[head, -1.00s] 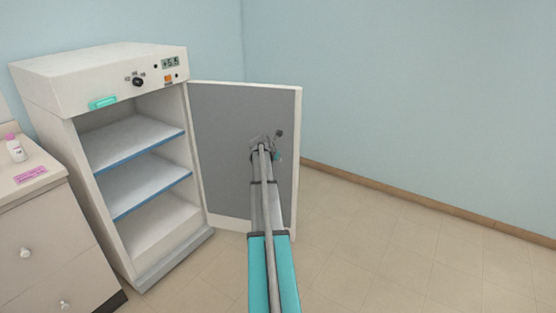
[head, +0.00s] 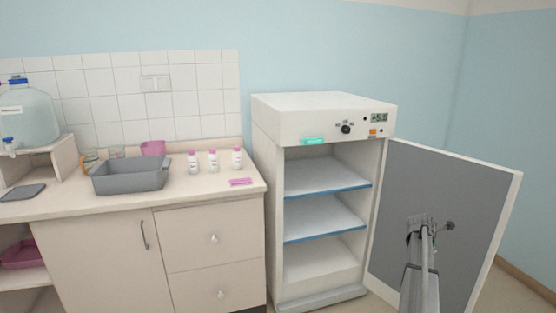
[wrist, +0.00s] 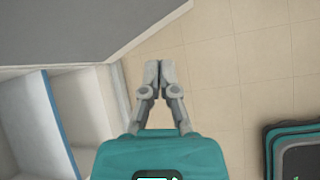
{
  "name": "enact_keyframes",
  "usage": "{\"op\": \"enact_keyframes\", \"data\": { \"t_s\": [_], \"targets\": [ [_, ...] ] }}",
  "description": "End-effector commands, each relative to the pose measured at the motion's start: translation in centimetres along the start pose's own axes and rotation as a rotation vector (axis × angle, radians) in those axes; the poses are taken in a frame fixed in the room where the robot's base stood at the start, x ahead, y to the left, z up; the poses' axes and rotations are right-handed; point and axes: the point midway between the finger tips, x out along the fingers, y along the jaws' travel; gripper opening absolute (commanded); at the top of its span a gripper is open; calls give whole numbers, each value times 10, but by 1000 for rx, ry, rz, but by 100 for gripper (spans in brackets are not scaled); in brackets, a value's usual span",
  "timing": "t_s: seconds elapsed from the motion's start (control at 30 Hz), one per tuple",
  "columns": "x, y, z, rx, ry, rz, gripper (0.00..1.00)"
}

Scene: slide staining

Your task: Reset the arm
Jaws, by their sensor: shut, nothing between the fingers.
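My arm reaches forward toward the open incubator door in the head view, with my gripper (head: 420,222) in front of the door's grey inner face. In the wrist view my gripper (wrist: 160,72) points down over the tiled floor, its two fingers together with nothing between them. The white incubator (head: 325,118) stands with its door (head: 455,190) swung wide open to the right. Its blue-edged shelves (head: 325,176) are empty. Whether my gripper touches the door cannot be told.
Left of the incubator is a counter (head: 120,200) with a grey basin (head: 130,178), several white bottles with pink caps (head: 213,162), a pink label (head: 240,182) and a water dispenser (head: 28,112). The floor (wrist: 205,60) below my gripper is bare.

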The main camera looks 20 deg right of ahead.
Motion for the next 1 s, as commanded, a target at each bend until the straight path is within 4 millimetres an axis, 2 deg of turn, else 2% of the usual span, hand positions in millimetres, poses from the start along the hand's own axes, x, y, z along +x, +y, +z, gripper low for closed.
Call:
{"op": "enact_keyframes", "data": {
  "t_s": [0.03,0.1,0.3,0.5,0.77,1.0],
  "targets": [
    [-15,1,-25,39,23,6,0],
    [-32,5,-53,102,54,9,0],
    [-80,9,-132,282,145,-1,0],
    [-128,2,-207,453,231,-37,0],
    [-192,-21,-296,661,327,-120,0],
    [-249,-56,-369,838,391,-226,0]
  ]
}}
